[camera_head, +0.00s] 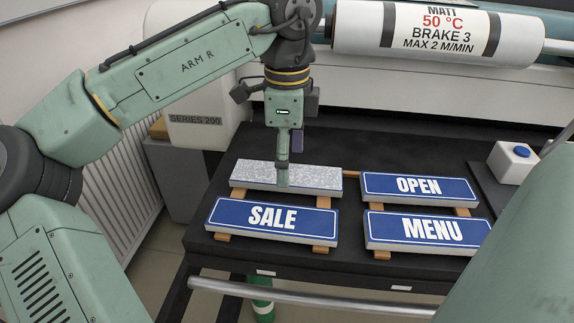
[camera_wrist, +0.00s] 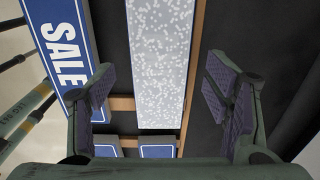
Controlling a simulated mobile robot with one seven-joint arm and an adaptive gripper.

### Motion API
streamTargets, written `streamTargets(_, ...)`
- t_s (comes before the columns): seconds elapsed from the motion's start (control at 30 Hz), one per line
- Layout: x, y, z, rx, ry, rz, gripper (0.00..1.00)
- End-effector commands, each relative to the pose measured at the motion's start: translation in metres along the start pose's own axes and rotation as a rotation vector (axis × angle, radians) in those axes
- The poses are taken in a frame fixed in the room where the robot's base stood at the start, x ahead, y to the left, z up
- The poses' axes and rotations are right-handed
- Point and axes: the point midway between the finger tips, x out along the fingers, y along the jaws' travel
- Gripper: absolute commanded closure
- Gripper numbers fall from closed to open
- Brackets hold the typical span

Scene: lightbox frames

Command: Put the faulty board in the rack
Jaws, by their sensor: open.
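The speckled grey-white board (camera_head: 315,179), with no lettering, lies flat on wooden strips in the back-left place on the black table. Three blue lettered boards lie by it: SALE (camera_head: 271,218) in front, OPEN (camera_head: 418,187) to its right, and MENU (camera_head: 428,230) at front right. I cannot tell from the frames whether the fingers reach the board's sides. I see no clear rack.
The black table (camera_head: 345,154) has a metal rail (camera_head: 310,298) along its front. A large white roller (camera_head: 440,28) marked 50 °C spans the back. A grey-white SERIES 200 unit (camera_head: 195,95) is at back left.

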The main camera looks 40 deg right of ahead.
Motion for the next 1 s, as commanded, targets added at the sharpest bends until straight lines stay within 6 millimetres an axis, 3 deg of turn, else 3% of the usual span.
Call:
streamTargets(0.2, -0.051, -0.001, -0.001, 0.0, 0.001, -0.002, 0.29)
streamTargets(0.4, -0.086, 0.0, 0.001, -0.002, -0.003, 0.0, 0.29)
streamTargets(0.6, -0.099, 0.0, 0.0, 0.001, -0.001, 0.0, 0.29)
streamTargets(1.0, -0.098, -0.006, 0.001, -0.011, 0.026, -0.042, 0.29)
